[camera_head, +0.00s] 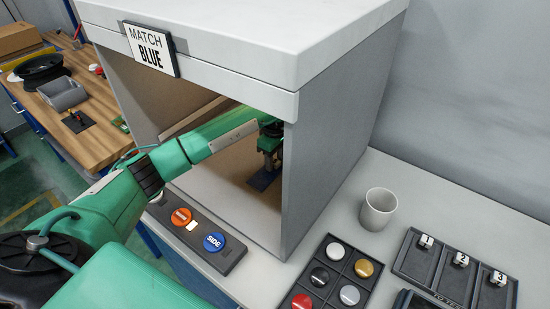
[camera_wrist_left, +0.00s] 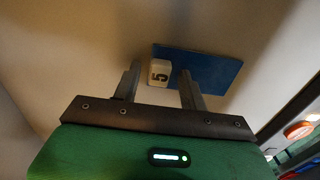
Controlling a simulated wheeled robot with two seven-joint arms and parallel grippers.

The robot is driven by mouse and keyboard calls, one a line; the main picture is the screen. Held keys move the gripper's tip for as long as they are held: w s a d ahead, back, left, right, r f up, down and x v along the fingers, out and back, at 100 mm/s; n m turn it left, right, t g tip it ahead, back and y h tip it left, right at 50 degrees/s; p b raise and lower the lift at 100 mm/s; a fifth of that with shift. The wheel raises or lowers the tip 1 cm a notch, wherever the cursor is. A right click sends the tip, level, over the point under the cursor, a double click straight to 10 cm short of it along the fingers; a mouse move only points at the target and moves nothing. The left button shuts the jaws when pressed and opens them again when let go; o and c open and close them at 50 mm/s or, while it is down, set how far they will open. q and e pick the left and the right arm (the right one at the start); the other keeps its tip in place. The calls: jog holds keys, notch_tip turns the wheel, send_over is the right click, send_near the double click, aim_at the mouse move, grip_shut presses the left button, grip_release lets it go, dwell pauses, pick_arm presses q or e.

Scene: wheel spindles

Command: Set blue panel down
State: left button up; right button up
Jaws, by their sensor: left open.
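The blue panel (camera_head: 264,179) lies flat on the floor inside the open grey box (camera_head: 345,130). In the left wrist view the blue panel (camera_wrist_left: 215,72) has a white block marked 5 (camera_wrist_left: 159,73) at its left end. My left gripper (camera_head: 268,160) reaches into the box and points down over the panel. In the left wrist view my left gripper (camera_wrist_left: 159,75) is open, with one finger on each side of the white block and gaps showing. My right gripper is not in view.
A sign reading MATCH BLUE (camera_head: 150,49) hangs on the box front. A button bar (camera_head: 232,259) lies before the opening. A white cup (camera_head: 378,210), a tray of coloured discs (camera_head: 326,296) and a tray with numbered blocks (camera_head: 415,262) stand right. A wooden bench (camera_head: 95,140) is left.

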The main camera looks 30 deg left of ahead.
pick_arm(q)
jog(key=shift+r, duration=0.4)
notch_tip(320, 180, up, 12)
jog(key=b, duration=0.3)
jog(key=shift+f, duration=0.25)
jog(key=shift+s+f, duration=0.1)
